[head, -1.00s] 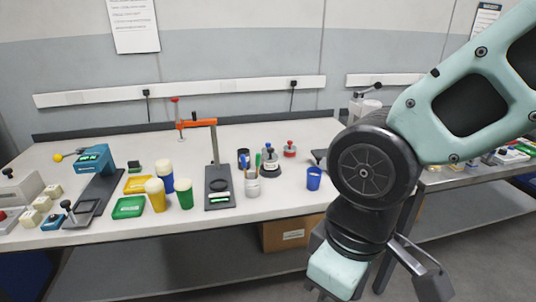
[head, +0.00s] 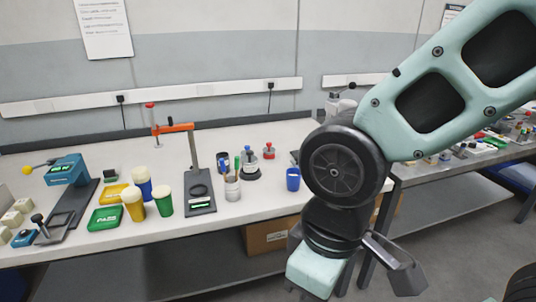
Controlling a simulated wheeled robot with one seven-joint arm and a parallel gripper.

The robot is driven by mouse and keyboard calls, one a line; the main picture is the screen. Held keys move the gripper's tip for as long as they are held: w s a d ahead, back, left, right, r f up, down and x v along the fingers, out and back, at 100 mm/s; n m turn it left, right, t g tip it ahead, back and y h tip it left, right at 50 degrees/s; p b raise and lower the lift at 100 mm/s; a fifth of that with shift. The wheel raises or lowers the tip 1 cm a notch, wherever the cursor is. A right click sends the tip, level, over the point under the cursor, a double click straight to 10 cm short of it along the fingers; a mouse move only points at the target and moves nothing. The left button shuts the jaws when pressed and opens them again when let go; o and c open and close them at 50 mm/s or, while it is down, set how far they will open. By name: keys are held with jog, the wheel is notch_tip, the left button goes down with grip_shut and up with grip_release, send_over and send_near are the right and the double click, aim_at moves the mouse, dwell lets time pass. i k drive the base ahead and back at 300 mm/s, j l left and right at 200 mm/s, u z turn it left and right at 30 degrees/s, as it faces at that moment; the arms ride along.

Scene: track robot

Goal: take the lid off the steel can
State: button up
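Two small lidded vessels stand on the bench: a grey one with a red knob (head: 269,150) and one with a blue knob on a dark base (head: 250,165). They are small in the head view, and I cannot tell for certain which is the steel can. Both lids appear to be on. My gripper (head: 314,272) hangs at the lower middle, in front of the bench edge and well away from both vessels.
A grey cup with pens (head: 232,188) and a blue cup (head: 293,179) stand close to the vessels. A black stand with an orange arm (head: 200,190) is left of them. Green and yellow containers (head: 133,205) stand farther left. A second bench (head: 415,174) is at right.

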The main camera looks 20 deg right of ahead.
aim_at(250, 159)
jog(key=i, duration=0.4)
jog(key=i+j+z, duration=0.35)
jog(key=j, duration=0.25)
jog(key=i+j+z, duration=0.4)
jog(key=j, duration=0.35)
jog(key=i+j+z, duration=0.2)
jog(key=j, duration=0.2)
jog(key=j+z, duration=0.15)
jog(key=j, duration=0.25)
